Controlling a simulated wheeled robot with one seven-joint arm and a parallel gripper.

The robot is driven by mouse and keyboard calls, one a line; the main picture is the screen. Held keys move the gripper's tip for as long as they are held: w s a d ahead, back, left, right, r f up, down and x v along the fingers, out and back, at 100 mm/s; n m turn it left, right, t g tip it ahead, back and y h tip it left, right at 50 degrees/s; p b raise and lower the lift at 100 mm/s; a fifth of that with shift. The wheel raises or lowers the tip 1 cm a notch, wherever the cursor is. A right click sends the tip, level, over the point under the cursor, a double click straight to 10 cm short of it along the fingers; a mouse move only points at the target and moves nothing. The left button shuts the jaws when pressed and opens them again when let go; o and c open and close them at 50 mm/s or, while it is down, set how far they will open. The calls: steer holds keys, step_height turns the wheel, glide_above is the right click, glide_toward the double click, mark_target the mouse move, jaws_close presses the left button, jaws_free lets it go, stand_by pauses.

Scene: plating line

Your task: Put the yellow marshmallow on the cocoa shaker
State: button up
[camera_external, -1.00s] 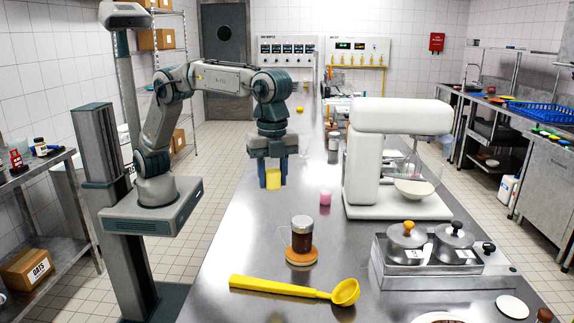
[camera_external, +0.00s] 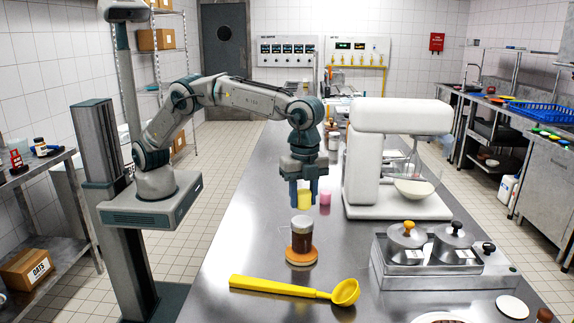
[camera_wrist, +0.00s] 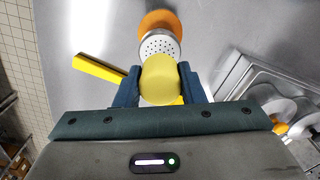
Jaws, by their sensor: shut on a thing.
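My gripper (camera_external: 304,197) is shut on the yellow marshmallow (camera_external: 305,201), which hangs between the two blue fingers. It also shows in the wrist view (camera_wrist: 160,80). The cocoa shaker (camera_external: 302,239) is a brown jar with a pale lid, upright on an orange round base on the steel counter. In the external view the marshmallow is above the shaker's lid. In the wrist view the perforated white lid (camera_wrist: 159,44) shows just beyond the marshmallow, which covers part of it. I cannot tell the exact gap between them.
A pink marshmallow (camera_external: 325,197) stands on the counter behind the shaker. A yellow ladle (camera_external: 275,287) lies in front. A white mixer (camera_external: 398,203) and a steel holder with lidded pots (camera_external: 408,282) stand on the right. The counter left of the shaker is clear.

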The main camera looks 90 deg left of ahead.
mark_target(303, 209)
steer(key=shift+s+f, duration=0.1)
steer(key=shift+f, duration=1.8)
steer(key=shift+f, duration=0.2)
steer(key=o, duration=0.7)
steer(key=shift+c, duration=0.2)
steer(key=shift+r, duration=0.1)
